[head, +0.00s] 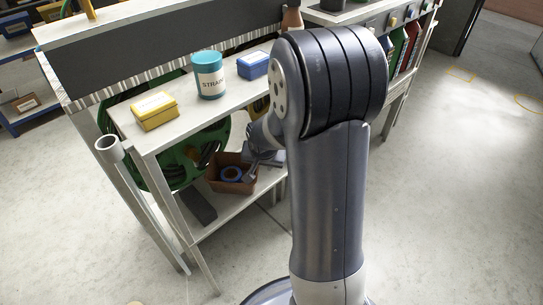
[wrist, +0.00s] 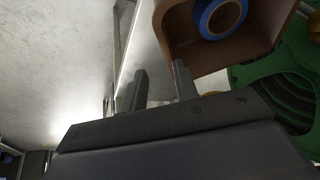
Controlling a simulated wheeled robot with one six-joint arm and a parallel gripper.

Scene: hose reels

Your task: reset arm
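My arm rises in the middle of the head view and bends over toward the shelf unit on the left. My gripper (wrist: 160,80) shows two dark fingers standing apart in the wrist view, with nothing between them. In the head view my gripper (head: 254,172) is partly hidden, close to a brown bin (head: 214,181) on the lower shelf. The bin holds a blue ring (head: 231,174). The wrist view shows the bin (wrist: 184,60) and the ring (wrist: 205,22) just beyond the right finger; I cannot tell whether they touch.
Green hose reels (head: 180,165) stand in the shelf unit, also seen in the wrist view (wrist: 262,72). The upper shelf (head: 187,112) carries a yellow box (head: 154,111), a teal can (head: 209,76) and a blue box (head: 253,65). The floor (head: 450,190) to the right is clear.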

